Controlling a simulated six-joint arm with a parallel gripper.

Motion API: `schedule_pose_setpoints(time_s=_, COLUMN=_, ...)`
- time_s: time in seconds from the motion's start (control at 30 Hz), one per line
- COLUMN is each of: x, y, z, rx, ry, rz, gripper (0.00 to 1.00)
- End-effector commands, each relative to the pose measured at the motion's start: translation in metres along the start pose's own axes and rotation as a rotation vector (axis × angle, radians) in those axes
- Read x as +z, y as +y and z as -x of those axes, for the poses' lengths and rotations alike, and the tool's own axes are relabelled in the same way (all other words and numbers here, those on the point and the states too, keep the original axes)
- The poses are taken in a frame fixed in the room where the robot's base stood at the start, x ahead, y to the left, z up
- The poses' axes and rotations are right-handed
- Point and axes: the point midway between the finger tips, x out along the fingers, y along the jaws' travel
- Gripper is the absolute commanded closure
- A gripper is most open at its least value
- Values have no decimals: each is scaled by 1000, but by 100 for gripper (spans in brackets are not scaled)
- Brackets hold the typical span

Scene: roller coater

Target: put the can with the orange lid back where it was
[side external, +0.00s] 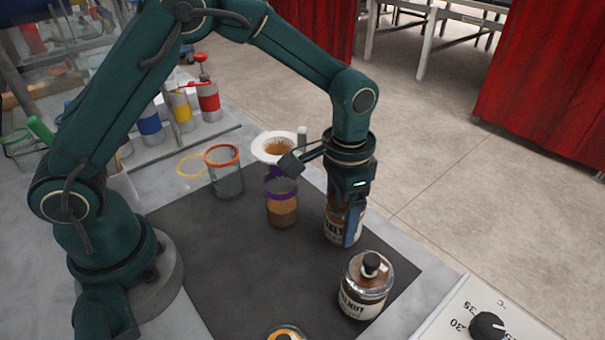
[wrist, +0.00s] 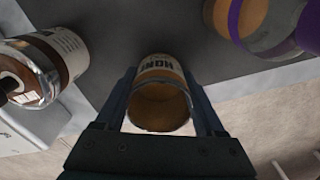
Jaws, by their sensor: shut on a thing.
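My gripper (side external: 345,232) points down over the right part of the dark mat (side external: 240,260) and is shut on a labelled can (side external: 332,226). The wrist view shows the same can (wrist: 160,100) between both fingers, with an orange-brown round face towards the camera; I cannot tell if this is a lid or the inside. Its label is partly readable. In the side view the can stands on or just above the mat; the contact is unclear. Another can with an orange-rimmed top and dark knob (side external: 287,332) is cut off at the bottom edge of the side view.
The mat's middle is clear. A dial panel (side external: 470,315) sits right.

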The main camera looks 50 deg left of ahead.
Motion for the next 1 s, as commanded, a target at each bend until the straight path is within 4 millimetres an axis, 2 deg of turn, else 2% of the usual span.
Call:
schedule_pose_setpoints(time_s=0.03, x=0, y=0, z=-1, rx=0, ry=-1, rz=0, gripper=25)
schedule_pose_setpoints(time_s=0.1, x=0, y=0, z=-1, rx=0, ry=-1, rz=0, gripper=0)
schedule_pose_setpoints(time_s=0.47, x=0, y=0, z=6, rx=0, ry=1, rz=0, gripper=0)
schedule_pose_setpoints(time_s=0.57, x=-2, y=0, z=20, rx=0, ry=6, rz=0, gripper=0)
schedule_pose_setpoints(time_s=0.9, x=-1, y=0, z=91, rx=0, ry=5, rz=0, gripper=0)
schedule_pose_setpoints(time_s=1.0, x=-1, y=0, z=105, rx=0, ry=3, rz=0, gripper=0)
